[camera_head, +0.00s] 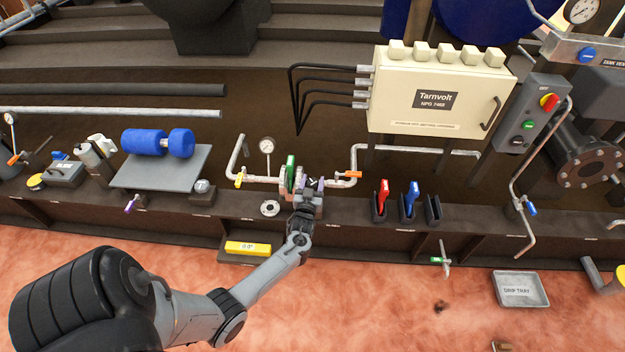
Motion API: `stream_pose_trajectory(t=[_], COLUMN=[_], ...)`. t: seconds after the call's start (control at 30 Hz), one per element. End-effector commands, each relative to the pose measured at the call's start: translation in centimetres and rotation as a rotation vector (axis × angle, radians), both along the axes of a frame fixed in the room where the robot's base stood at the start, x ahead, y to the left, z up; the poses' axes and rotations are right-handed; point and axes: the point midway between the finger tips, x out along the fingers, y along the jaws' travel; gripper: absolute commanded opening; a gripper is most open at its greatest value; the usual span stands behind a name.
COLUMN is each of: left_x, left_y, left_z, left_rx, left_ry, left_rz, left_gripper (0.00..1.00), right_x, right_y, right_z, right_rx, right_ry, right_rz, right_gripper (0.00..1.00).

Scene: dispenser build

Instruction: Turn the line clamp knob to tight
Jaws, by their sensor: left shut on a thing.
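My left gripper (311,187) reaches up from the lower left to the pipe assembly (265,180) in the middle of the bench. Its jaws are shut on a small part there, which looks like the line clamp knob; the fingers and wrist hide most of it. Bits of purple show at the fingertips. A green handle (291,165) stands upright just left of the gripper. I cannot read the knob's turn angle. My right gripper is not in view.
A round gauge (267,146) and yellow valve handle (239,181) are left of the gripper, an orange handle (352,174) right. Red (383,192) and blue (411,197) handles stand in holders. A cream Tarnvolt cabinet (437,95) is behind. A drip tray (521,289) lies at lower right.

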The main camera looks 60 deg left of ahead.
Motion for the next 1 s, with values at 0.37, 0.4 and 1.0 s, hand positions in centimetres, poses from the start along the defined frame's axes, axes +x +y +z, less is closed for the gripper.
stream_pose_trajectory(t=[0.37,0.4,1.0], left_x=[0.0,0.0,-0.27], left_y=[0.01,0.01,-0.32], left_z=[-0.05,-0.05,0.06], left_rx=[-0.001,-0.001,-0.001], left_ry=[-0.001,-0.001,0.001], left_rz=[-0.021,-0.02,-0.02], left_gripper=[0.24,0.24,0.75], right_x=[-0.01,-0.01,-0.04], right_y=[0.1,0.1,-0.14], right_z=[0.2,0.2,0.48], right_rx=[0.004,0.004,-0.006], right_ry=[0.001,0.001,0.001], right_rz=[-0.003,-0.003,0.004], right_gripper=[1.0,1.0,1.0])
